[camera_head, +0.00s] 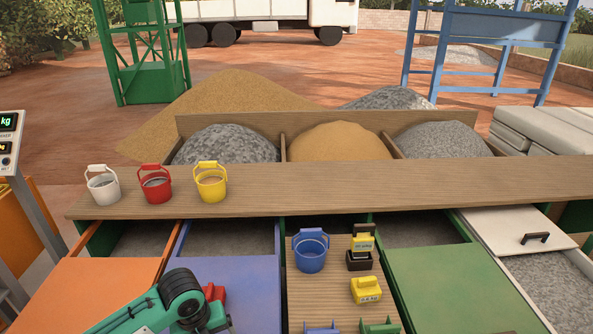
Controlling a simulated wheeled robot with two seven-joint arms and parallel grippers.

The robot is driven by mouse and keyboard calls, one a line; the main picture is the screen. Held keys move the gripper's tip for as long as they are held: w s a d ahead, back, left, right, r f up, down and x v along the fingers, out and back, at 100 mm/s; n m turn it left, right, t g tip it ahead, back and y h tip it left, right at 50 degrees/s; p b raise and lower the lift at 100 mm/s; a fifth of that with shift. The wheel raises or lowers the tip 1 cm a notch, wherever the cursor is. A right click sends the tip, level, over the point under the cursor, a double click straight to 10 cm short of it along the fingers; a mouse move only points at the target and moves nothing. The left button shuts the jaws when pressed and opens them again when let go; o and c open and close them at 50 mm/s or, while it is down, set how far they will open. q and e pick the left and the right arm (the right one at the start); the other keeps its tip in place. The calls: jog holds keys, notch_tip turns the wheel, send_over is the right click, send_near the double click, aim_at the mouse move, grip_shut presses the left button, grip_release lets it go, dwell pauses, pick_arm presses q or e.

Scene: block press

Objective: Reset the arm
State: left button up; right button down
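Part of my arm (182,300), teal with a thick black joint, shows at the bottom left, over the orange and violet-blue panels. No gripper fingers show on it. My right arm and gripper do not show. A small red object (213,292) shows partly behind the black joint; I cannot tell what it is.
White (103,188), red (157,186) and yellow (211,184) buckets stand on the wooden counter (400,183). A blue bucket (311,254), a yellow-and-black weight (361,249) and a yellow weight (367,290) stand on the central wooden strip. Bins of gravel and sand lie behind.

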pick_arm(q)
jog(key=s+d+f+n+t+h, duration=0.25)
jog(key=s+d+n, duration=0.35)
jog(key=s+n, duration=0.6)
jog(key=s+a+f+n+y, duration=0.1)
jog(key=s+a+n+y, duration=0.1)
jog(key=s+a+n, duration=0.5)
jog(key=s+a+n+y, duration=0.2)
jog(key=a+n, duration=0.1)
jog(key=n, duration=0.8)
notch_tip(320, 180, down, 32)
jog(key=g, duration=0.1)
jog(key=s+a+f+g, duration=0.1)
jog(key=s+a+f, duration=0.1)
jog(key=s+f, duration=1.7)
jog(key=shift+s+a+m, duration=0.25)
jog(key=shift+a+m, duration=0.15)
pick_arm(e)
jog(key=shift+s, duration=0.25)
